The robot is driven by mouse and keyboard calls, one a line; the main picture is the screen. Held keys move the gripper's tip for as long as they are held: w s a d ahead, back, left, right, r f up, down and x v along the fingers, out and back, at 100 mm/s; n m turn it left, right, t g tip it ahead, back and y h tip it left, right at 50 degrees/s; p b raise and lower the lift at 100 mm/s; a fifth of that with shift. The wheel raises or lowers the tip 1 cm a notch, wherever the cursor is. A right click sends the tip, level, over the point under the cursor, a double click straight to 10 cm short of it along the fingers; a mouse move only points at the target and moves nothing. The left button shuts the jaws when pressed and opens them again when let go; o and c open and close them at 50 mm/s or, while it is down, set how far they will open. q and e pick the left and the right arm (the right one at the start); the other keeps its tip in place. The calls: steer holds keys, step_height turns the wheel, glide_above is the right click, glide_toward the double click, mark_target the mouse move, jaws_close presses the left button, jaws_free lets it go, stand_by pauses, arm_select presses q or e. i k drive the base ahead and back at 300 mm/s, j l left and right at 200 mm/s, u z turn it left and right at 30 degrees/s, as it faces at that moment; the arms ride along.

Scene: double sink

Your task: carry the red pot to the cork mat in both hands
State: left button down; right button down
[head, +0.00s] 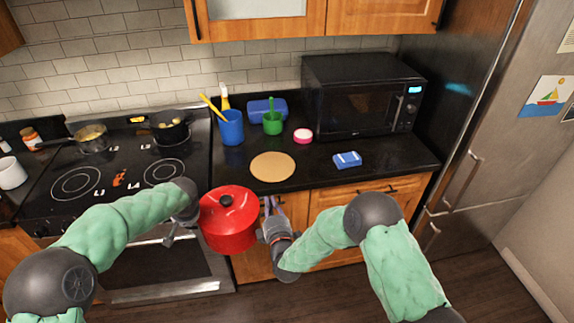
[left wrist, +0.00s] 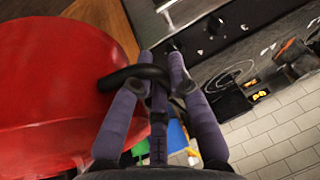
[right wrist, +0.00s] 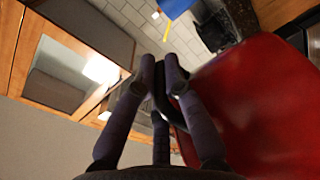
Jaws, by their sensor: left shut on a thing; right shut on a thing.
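The red pot (head: 229,226) with its red lid and dark knob is held upright in the air in front of the counter's edge. My left gripper (head: 190,216) is on its left side, and in the left wrist view my fingers (left wrist: 162,72) are shut on a black side handle (left wrist: 135,74). My right gripper (head: 268,230) is on the pot's right side, and in the right wrist view its fingers (right wrist: 160,78) are shut around the other dark handle. The round cork mat (head: 272,166) lies bare on the black counter, behind and to the right of the pot.
A blue cup (head: 231,128), a green cup (head: 272,124), a pink-and-white round item (head: 303,136) and a blue sponge-like block (head: 347,160) stand around the mat. A microwave (head: 361,95) is at the back right. The stove (head: 120,172) on the left bears two pans.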

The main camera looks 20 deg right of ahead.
mark_target(273, 165)
steer(key=k+l, duration=0.1)
steer(key=l, duration=0.9)
steer(key=i+l, duration=0.1)
steer(key=i, duration=0.9)
